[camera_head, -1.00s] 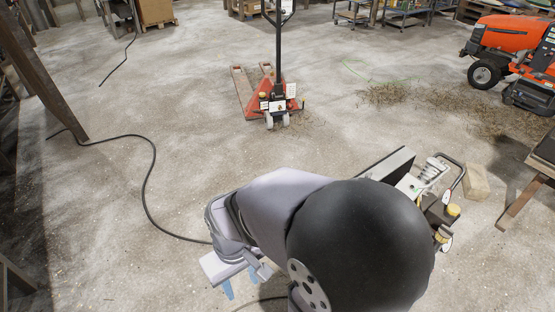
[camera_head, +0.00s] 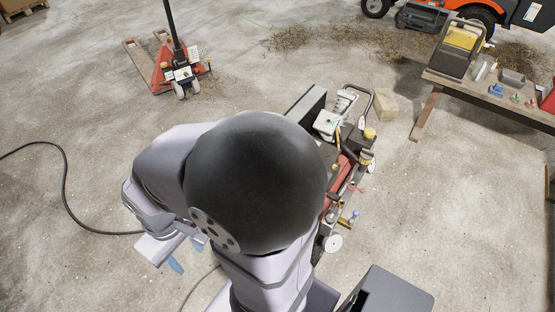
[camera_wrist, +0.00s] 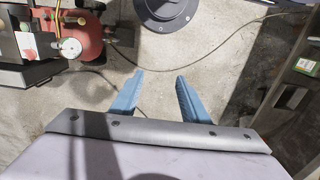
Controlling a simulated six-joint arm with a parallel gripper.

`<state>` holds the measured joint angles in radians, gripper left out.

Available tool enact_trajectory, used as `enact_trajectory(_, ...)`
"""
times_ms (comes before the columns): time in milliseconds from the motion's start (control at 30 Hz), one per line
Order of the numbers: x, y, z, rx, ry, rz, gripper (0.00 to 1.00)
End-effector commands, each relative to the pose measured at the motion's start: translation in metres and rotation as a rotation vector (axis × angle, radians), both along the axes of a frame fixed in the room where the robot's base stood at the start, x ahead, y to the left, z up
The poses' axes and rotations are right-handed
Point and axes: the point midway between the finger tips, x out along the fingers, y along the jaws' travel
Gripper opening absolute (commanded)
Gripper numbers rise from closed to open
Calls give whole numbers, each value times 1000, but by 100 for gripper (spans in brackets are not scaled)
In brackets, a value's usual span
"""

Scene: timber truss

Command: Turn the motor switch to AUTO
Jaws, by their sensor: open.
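A machine with a red tank, probably a compressor (camera_head: 348,168), stands on the floor in the head view, partly hidden behind my arm. Its red tank (camera_wrist: 88,38) also shows at the upper left of the wrist view, with a round white disc (camera_wrist: 70,47) on the fittings beside it. I cannot make out the motor switch or its markings in either view. My gripper (camera_wrist: 159,76) is open and empty, its two blue fingers apart over bare concrete. In the head view the gripper (camera_head: 184,254) is low, left of the machine, and apart from it.
A workbench (camera_head: 480,97) with small items stands at the right. A red pallet jack (camera_head: 165,75) is at the upper left. A black cable (camera_head: 65,185) lies on the floor at left. Open concrete lies between.

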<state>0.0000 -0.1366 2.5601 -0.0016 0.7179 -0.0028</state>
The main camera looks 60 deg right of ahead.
Motion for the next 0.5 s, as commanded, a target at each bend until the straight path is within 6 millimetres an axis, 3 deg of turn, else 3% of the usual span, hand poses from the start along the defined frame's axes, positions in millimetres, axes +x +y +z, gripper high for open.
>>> enact_trajectory(167, 3, -3, -7, -1, -11, -10, 53)
enact_trajectory(267, 12, -9, -21, -6, -42, -34, 53)
enact_trajectory(500, 56, -52, -83, -38, -216, -155, 53)
